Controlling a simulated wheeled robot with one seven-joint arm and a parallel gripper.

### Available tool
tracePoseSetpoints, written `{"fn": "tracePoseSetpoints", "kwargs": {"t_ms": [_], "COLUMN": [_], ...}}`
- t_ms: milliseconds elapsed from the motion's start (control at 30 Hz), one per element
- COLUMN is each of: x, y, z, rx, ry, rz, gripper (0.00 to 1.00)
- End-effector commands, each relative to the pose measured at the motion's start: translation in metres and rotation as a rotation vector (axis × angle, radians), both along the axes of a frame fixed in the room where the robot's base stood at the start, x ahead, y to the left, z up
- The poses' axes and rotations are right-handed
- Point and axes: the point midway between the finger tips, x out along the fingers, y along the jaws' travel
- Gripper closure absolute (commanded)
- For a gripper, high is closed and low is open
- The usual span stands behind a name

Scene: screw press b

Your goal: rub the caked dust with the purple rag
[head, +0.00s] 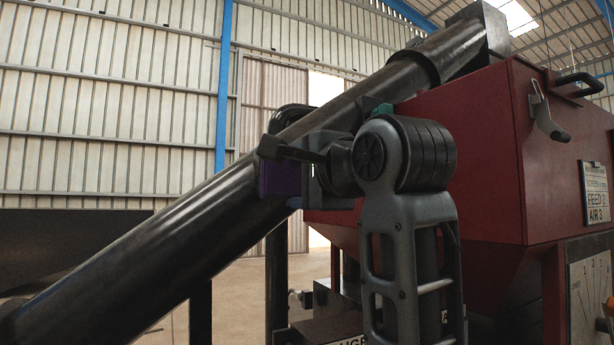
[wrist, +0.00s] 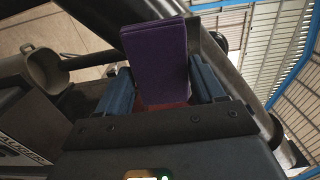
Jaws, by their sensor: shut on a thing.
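The purple rag (head: 280,178) is a flat, folded-looking block in front of the slanted dark pipe in the head view. In the wrist view the rag (wrist: 155,55) stands upright between the blue fingers. My gripper (head: 288,165) is shut on the rag; its fingers (wrist: 160,75) lie on either side of it. The rag overlaps the pipe (head: 150,250) in the head view; I cannot tell whether they touch. I cannot make out the caked dust in either view; my arm and the rag hide part of the pipe.
A red hopper (head: 460,150) with a black handle (head: 580,85) stands right behind my arm. A grey cup-shaped part (wrist: 45,68) is at the left of the wrist view. A blue post (head: 224,80) stands by the wall. Open floor shows beneath the pipe.

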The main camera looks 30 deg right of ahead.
Motion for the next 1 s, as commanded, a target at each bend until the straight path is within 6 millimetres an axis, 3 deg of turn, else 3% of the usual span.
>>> {"fn": "tracePoseSetpoints", "kwargs": {"t_ms": [300, 600, 1000], "x": [0.041, 0.039, 0.039], "y": [0.000, 0.000, 0.000], "z": [0.000, 0.030, 0.036], "rx": [0.001, 0.001, 0.000], "ry": [0.000, -0.002, -0.001], "rz": [0.000, 0.000, 0.000], "gripper": [0.66, 0.66, 0.66]}}
